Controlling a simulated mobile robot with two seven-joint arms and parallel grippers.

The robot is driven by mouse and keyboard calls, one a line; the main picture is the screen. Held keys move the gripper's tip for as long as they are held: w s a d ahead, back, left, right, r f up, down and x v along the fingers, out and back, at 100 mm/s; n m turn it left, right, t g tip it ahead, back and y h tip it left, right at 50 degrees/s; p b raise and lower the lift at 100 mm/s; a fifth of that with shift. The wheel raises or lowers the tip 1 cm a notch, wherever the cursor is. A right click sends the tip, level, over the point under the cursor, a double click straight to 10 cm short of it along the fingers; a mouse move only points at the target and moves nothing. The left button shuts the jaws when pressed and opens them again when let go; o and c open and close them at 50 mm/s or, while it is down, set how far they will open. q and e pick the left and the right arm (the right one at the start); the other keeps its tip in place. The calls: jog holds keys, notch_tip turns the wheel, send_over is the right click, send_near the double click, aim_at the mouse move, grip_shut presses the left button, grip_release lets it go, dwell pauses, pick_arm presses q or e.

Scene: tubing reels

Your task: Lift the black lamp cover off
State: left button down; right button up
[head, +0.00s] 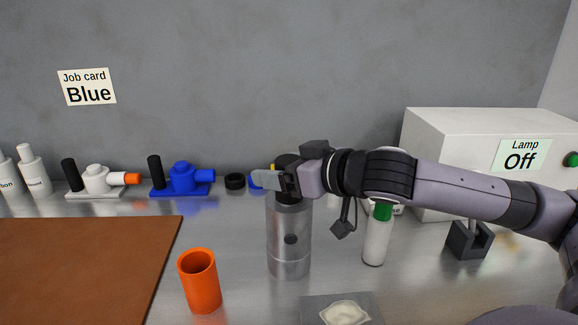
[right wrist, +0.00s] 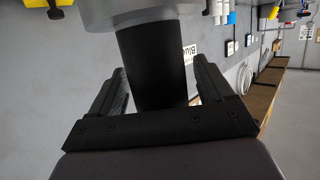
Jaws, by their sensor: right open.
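The black lamp cover (head: 287,162) sits upright on top of the silver metal cylinder (head: 289,245), which has a dark round hole in its side. My right gripper (head: 272,181) comes in from the right at the height of the cover and partly hides it. In the right wrist view the black cover (right wrist: 150,65) stands between the two open fingers (right wrist: 158,85), with a visible gap on the right; contact on the left cannot be told. The grey cylinder (right wrist: 140,12) shows at the top of that view. My left gripper is not in view.
A white box (head: 450,150) reading "Lamp Off" stands at the right. A green-capped bottle (head: 375,240) and a black holder (head: 468,240) stand under my right arm. An orange cup (head: 200,282) and a grey tray (head: 312,310) are in front. Blue (head: 182,180) and white (head: 95,182) fittings line the back.

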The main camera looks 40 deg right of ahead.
jog(key=shift+w, duration=0.15)
jog(key=c, duration=1)
notch_tip(320, 180, up, 9)
jog(key=shift+a+r+p, duration=0.1)
jog(key=shift+r+p, duration=0.1)
jog(key=shift+p, duration=1.05)
notch_tip(320, 180, up, 10)
jog(key=shift+r, duration=0.25)
